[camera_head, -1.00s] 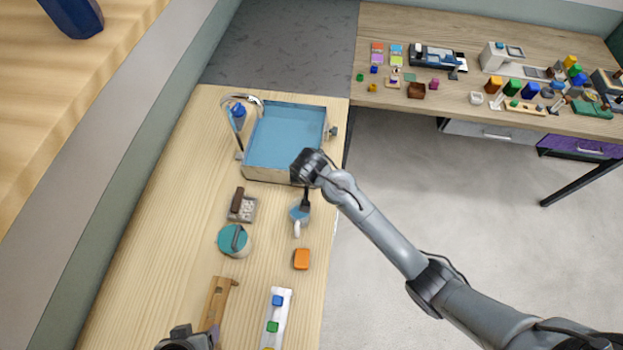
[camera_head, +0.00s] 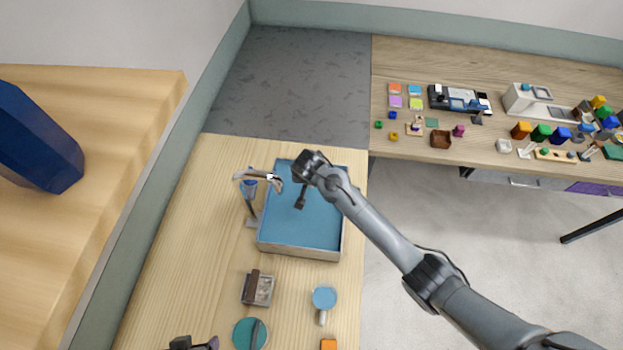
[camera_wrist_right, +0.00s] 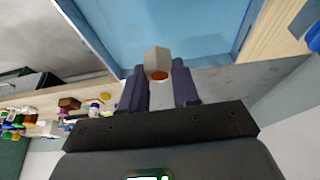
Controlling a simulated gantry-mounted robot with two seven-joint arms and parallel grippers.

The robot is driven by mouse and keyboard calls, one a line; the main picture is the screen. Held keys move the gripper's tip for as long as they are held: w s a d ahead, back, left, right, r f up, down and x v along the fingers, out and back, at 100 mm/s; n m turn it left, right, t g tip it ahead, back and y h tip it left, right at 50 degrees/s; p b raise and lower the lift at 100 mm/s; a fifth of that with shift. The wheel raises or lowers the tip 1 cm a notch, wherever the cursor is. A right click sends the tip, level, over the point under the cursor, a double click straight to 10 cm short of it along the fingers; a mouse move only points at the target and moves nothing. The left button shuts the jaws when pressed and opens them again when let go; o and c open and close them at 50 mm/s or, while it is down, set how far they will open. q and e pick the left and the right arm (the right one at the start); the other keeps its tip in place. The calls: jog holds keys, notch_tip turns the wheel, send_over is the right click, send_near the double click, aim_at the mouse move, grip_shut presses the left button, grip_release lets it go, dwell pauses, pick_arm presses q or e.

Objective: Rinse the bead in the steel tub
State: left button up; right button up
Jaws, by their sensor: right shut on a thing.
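The steel tub (camera_head: 298,253) stands on the near wooden table, with a blue interior and a pale rim. It also shows in the right wrist view (camera_wrist_right: 120,30). My right gripper (camera_head: 300,204) reaches in from the right and is over the tub's interior, pointing down. In the right wrist view its two dark fingers (camera_wrist_right: 160,88) are shut on a small pale faceted piece with an orange-brown end, which looks like the bead (camera_wrist_right: 157,60). The bead cannot be made out in the head view.
A curved tap (camera_head: 250,200) stands at the tub's left side. In front are a small tray (camera_head: 266,291) with a brown item, a teal-lidded pot (camera_head: 243,333), a blue-topped mug (camera_head: 324,297) and an orange block (camera_head: 328,344).

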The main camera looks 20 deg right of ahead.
aim_at(312, 188)
notch_tip(312, 188, down, 6)
jog(key=b, duration=0.5)
jog(key=shift+r, duration=0.1)
notch_tip(312, 188, down, 6)
jog(key=b, duration=0.3)
jog(key=shift+f+b, duration=1.1)
jog(key=shift+f, duration=0.45)
